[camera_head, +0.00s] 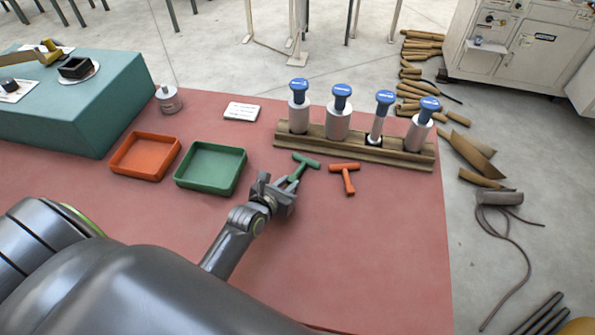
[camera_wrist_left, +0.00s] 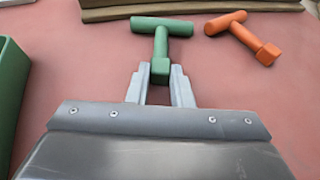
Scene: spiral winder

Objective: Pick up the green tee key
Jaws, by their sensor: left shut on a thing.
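The green tee key (camera_head: 304,163) is near the middle of the red table, in front of the wooden rack. In the left wrist view the green tee key (camera_wrist_left: 162,30) has its crossbar away from me and its stem toward me. My left gripper (camera_head: 284,184) is shut on the stem's near end; in the left wrist view its fingers (camera_wrist_left: 160,80) sit on both sides of it. I cannot tell whether the key touches the table. My right gripper does not show.
An orange tee key (camera_head: 345,176) lies just right of the green one. A green tray (camera_head: 211,190) and an orange tray (camera_head: 146,178) stand to the left. Behind, a wooden rack (camera_head: 392,157) holds several blue-topped cylinders. The table's right front is clear.

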